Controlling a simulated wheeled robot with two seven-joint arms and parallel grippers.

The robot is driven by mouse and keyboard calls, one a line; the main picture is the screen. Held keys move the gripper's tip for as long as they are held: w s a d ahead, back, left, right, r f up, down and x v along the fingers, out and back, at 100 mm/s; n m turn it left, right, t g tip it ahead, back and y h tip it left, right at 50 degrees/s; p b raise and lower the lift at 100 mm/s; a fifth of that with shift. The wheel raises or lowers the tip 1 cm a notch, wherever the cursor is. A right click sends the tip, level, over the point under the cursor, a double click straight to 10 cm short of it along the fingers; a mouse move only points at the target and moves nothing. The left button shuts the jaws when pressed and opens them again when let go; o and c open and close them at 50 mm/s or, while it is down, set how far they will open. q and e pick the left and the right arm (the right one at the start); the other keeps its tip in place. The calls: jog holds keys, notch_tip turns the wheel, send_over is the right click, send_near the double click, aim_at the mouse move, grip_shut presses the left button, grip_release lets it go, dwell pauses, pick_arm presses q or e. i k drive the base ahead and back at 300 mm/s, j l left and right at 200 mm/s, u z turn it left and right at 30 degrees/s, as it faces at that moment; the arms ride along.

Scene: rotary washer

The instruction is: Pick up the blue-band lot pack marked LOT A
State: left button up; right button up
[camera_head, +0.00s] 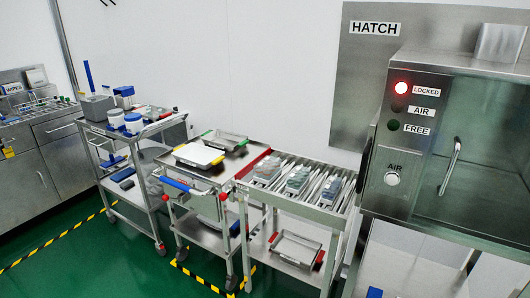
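Three small packs sit in a row on the roller rack (338,222) right of centre: a left pack (267,172), a middle pack (298,180) and a right pack (332,191). Neither of my grippers shows in the head view.
A hatch cabinet (440,62) with a lit red LOCKED lamp (401,88) stands at the right. A cart with trays (202,155) adjoins the rack on the left. A cart with white tubs (133,123) stands farther left. Green floor (95,262) is open at front left.

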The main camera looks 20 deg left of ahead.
aim_at(330, 193)
jog(key=i+j+u, duration=0.25)
jog(key=i+j, duration=0.5)
jog(key=i, duration=0.2)
